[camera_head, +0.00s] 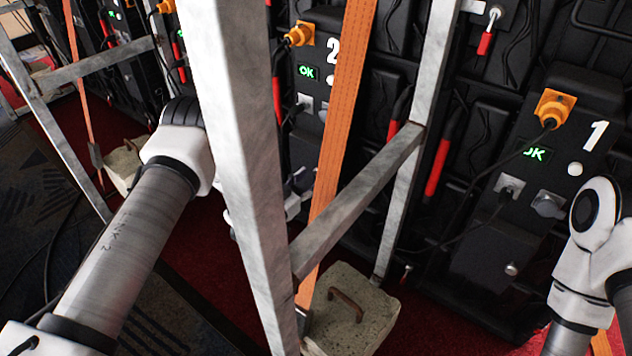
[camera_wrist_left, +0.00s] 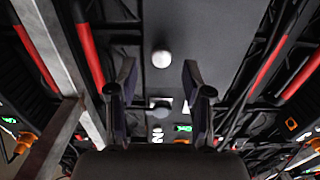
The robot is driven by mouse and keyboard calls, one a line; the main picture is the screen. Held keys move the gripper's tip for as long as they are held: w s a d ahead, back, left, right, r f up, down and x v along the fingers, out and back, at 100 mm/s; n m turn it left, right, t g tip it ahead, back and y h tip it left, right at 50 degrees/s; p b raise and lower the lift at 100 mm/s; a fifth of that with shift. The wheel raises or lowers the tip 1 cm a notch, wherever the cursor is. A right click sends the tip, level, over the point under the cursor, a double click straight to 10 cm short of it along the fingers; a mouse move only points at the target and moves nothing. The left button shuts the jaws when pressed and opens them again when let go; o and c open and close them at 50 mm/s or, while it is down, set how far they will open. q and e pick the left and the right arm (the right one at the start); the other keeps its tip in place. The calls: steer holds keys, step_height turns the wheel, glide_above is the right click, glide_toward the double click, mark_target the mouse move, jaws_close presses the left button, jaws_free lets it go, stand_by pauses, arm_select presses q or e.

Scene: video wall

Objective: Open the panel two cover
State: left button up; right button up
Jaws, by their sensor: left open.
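Panel two (camera_head: 331,73) is a dark unit with a white "2", a green OK display and an orange plug in the head view. The post and orange strap partly hide its lower part. In the left wrist view its dark cover (camera_wrist_left: 205,45) appears upside down, flat and looking closed, with a round pale knob (camera_wrist_left: 162,58). My left gripper (camera_wrist_left: 160,78) is open and empty, its fingers to either side of the knob in the picture; I cannot tell the gap in depth. In the head view it is mostly hidden behind the post. My right gripper is out of view.
A metal frame post (camera_head: 235,140) and crossbar (camera_head: 355,200) stand before the panel. An orange strap (camera_head: 343,110) runs down to a concrete weight (camera_head: 350,312). Panel one (camera_head: 520,190) is at the right. Cables hang along the wall.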

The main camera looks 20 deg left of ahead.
mark_target(316, 173)
arm_select(q)
steer(key=x, duration=0.2)
steer(key=shift+w+d+f+b, duration=0.1)
steer(key=shift+w+f+b, duration=0.1)
steer(key=shift+w+b, duration=0.15)
steer(key=shift+w+r, duration=0.15)
steer(key=shift+w, duration=0.05)
jaws_close()
